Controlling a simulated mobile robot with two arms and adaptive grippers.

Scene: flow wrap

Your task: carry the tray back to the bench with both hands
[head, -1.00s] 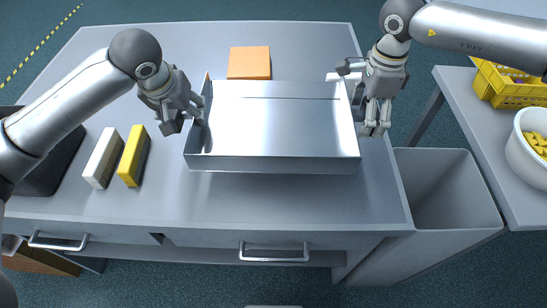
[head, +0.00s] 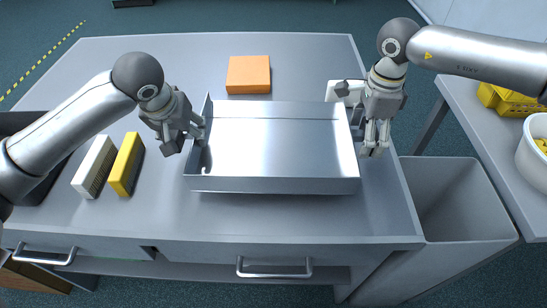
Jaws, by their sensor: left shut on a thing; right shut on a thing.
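The tray (head: 275,185) is a shallow, empty metal tray with low walls, seen in the head view over the front middle of the grey bench (head: 110,60). It looks level; a shadow shows along its front, and I cannot tell whether its underside touches the bench. My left gripper (head: 198,133) is shut on the tray's left wall. My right gripper (head: 360,120) is at the tray's right wall and shut on it. The fingertips are partly hidden by the gripper bodies and the walls.
An orange block (head: 248,75) lies behind the tray. A white block (head: 94,167) and a yellow block (head: 126,164) lie to its left. A grey bin (head: 455,200) stands right of the bench. A side table with a yellow crate (head: 510,103) and white bowl (head: 533,150) is at far right.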

